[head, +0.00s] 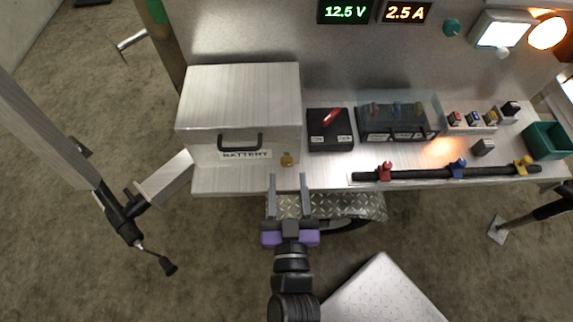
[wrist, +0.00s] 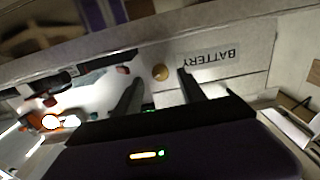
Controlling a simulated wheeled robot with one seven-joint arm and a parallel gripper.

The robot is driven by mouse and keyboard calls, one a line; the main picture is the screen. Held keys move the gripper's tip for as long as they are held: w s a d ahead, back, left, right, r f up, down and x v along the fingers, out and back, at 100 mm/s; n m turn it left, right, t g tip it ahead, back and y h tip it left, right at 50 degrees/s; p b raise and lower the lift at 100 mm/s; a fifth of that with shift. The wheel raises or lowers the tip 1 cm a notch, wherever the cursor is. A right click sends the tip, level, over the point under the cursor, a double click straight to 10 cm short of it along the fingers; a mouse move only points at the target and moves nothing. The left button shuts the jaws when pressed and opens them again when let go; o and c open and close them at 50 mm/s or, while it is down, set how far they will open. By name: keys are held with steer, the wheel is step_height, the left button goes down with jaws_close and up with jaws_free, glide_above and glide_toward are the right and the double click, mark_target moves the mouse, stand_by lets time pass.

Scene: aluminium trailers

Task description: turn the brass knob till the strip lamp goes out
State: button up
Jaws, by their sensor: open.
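A small brass knob (head: 287,160) sits at the lower right of the front of a metal box labelled BATTERY (head: 240,98). It also shows as a round brass end in the wrist view (wrist: 160,72). My gripper (head: 287,178) is open and empty, its two fingers pointing at the knob. In the wrist view the fingertips (wrist: 158,80) lie to either side of the knob; I cannot tell how much gap is left. A rectangular white lamp (head: 500,33) glows at the upper right; I cannot tell whether this is the strip lamp.
A round orange lamp (head: 546,33) is lit. Displays read 12.5 V (head: 345,11) and 2.5 A (head: 405,11). A black box with a red lever (head: 330,138) stands right of the battery box. A black rail (head: 400,175) with coloured clamps runs along the bench front.

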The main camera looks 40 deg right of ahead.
mark_target(287, 166)
steer(key=shift+x, duration=2.1)
steer(key=shift+c, duration=0.5)
